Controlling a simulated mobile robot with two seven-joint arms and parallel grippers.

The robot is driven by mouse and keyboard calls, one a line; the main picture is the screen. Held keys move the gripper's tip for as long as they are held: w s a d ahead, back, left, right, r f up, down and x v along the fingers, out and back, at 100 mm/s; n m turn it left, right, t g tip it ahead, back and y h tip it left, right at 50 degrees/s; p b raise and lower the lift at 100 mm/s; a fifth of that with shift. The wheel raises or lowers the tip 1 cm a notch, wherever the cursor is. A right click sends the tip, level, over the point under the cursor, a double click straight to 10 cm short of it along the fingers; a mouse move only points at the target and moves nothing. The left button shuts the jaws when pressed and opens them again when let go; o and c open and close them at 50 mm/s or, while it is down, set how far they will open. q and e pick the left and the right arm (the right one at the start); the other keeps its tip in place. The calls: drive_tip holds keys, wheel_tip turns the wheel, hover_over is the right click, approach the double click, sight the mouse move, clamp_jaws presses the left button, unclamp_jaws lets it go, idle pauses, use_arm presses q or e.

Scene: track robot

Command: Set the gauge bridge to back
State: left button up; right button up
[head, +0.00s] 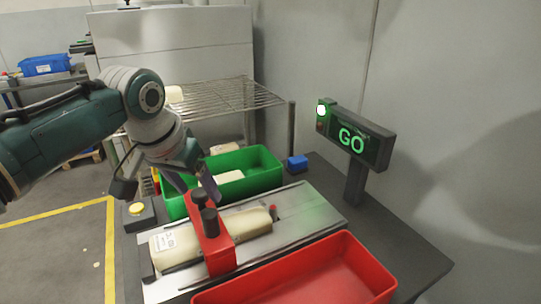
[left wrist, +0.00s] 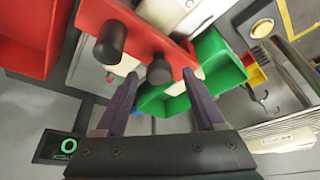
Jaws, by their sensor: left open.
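The red gauge bridge (head: 219,250) spans the metal track (head: 300,212) over a pale, wrapped block (head: 172,245). Two black knobs stand on the bridge, a rear knob (head: 199,198) and a front knob (head: 209,222). My left gripper (head: 195,190) is open at the rear end of the bridge. In the left wrist view, the gripper's fingers (left wrist: 160,88) point at the red bridge (left wrist: 182,52), and one black knob (left wrist: 158,72) appears between the fingertips. I cannot tell whether they touch it. The other knob (left wrist: 110,42) lies outside the fingers. My right gripper is not in view.
A green bin (head: 262,172) with pale blocks stands behind the track, a red bin (head: 320,285) in front. A wire shelf (head: 225,97) is farther back.

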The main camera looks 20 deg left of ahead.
use_arm(q)
drive_tip(key=shift+f, duration=0.1)
drive_tip(key=shift+c, duration=0.3)
clamp_jaws()
idle(1.1)
